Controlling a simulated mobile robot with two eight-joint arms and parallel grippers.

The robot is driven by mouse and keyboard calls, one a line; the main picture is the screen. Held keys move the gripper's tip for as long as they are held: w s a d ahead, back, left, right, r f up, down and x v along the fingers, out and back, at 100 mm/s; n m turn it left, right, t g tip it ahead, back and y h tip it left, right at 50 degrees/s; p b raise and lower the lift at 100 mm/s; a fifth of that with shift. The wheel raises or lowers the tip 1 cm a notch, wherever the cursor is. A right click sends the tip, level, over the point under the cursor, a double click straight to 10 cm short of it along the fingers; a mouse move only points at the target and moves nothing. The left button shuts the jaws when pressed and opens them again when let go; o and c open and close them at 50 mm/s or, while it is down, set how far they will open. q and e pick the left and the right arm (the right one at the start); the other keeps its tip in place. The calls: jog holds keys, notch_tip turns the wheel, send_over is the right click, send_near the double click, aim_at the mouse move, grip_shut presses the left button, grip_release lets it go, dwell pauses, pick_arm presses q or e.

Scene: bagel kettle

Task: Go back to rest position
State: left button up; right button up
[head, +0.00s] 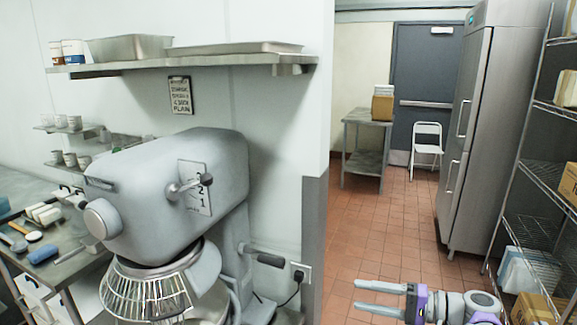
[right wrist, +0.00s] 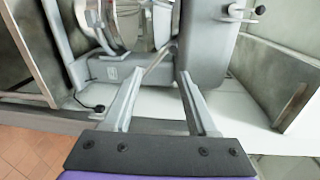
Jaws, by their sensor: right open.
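My right gripper (head: 380,297) shows at the bottom right of the head view, over the tiled floor, with its two fingers apart and nothing between them. In the right wrist view the same gripper (right wrist: 165,100) has its fingers spread and empty, in front of the base of a grey mixer (right wrist: 210,45). My left gripper does not show in either view. The large grey mixer (head: 170,185) stands at the left centre of the head view, left of my right gripper and apart from it.
A steel table (head: 80,265) with utensils is at the left. A wall shelf (head: 190,64) holds steel trays. A wire rack (head: 535,180) with boxes and a steel fridge (head: 475,120) stand at the right. The tiled floor (head: 385,220) between is clear towards a small table (head: 366,150) and white chair (head: 426,148).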

jog(key=s+a+f+g+h, duration=0.2)
jog(key=s+a+f+h, duration=0.45)
jog(key=s+a, duration=0.2)
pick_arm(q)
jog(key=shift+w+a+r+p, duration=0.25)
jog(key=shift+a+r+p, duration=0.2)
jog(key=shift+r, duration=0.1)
pick_arm(e)
jog(key=s+d+f+n+h, duration=0.2)
jog(key=s+d+f+h, duration=0.2)
jog(key=s, duration=0.4)
jog(key=s+d+f+n+h, duration=0.3)
jog(key=s+f+h, duration=0.2)
jog(key=s+f, duration=0.2)
jog(key=shift+s+d+n+t, duration=0.3)
jog(key=shift+s+d+t, duration=0.1)
jog(key=shift+s, duration=0.4)
